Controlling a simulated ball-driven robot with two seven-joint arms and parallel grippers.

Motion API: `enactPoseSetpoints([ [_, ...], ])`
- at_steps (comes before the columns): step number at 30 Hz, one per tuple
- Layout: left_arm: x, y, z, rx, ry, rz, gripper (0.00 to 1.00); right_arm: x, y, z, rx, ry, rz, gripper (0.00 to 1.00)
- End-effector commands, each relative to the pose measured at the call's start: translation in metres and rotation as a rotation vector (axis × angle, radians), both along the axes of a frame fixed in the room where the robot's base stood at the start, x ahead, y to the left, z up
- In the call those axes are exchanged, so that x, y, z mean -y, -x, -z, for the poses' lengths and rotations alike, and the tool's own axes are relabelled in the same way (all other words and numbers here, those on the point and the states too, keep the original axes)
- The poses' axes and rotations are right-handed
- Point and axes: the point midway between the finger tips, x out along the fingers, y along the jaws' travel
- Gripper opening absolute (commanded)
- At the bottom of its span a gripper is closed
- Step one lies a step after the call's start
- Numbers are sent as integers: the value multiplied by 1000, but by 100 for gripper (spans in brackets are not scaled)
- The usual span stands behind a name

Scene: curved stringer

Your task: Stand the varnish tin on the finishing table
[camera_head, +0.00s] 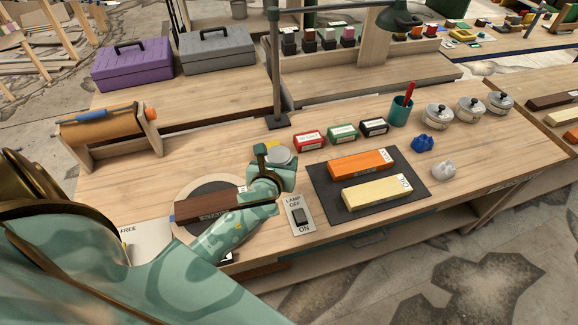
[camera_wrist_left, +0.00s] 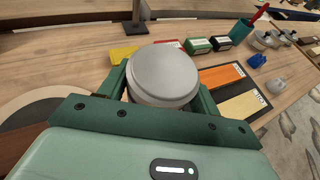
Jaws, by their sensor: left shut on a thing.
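A round tin with a silver-grey lid (camera_wrist_left: 163,72), apparently the varnish tin, is between the fingers of my left gripper (camera_head: 274,166). In the head view its lid (camera_head: 281,156) shows just beyond the green fingers. My left gripper is shut on its sides, and the tin looks upright. The tin's body and label are mostly hidden, so I cannot tell whether its base touches the wooden bench (camera_head: 240,136) below. I cannot tell which surface is the finishing table. My right gripper is not in view.
Red (camera_head: 309,140), green (camera_head: 342,132) and black (camera_head: 374,126) boxes stand beyond the tin. A dark mat (camera_head: 332,200) with orange and cream blocks lies right. A lamp switch plate (camera_head: 299,215) and a lamp post (camera_head: 277,80) are close by. A dark wood block (camera_head: 207,205) lies left.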

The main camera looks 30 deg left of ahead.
Motion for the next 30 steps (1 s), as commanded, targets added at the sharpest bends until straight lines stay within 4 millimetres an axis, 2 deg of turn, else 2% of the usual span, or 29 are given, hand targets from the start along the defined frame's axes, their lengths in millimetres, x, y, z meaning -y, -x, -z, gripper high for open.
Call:
enactPoseSetpoints([
  [1, -4, -16, 9, 5, 2, -2, 25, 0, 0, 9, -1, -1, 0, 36],
  [5, -14, -50, 28, 3, 1, -1, 25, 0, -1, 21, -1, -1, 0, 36],
  [6, -16, -56, 41, -1, 1, -1, 25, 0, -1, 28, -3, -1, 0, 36],
  [9, -20, -71, 59, 2, 1, -1, 25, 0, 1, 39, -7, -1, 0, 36],
  [12, -23, -81, 70, 2, 0, 0, 25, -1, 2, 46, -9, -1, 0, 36],
  [18, -25, -90, 79, 3, 0, 1, 25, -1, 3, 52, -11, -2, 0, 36],
  [24, -25, -91, 111, 0, 3, 1, 25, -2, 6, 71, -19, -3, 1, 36],
  [30, -25, -91, 109, 3, 0, 2, 25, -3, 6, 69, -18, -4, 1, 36],
])
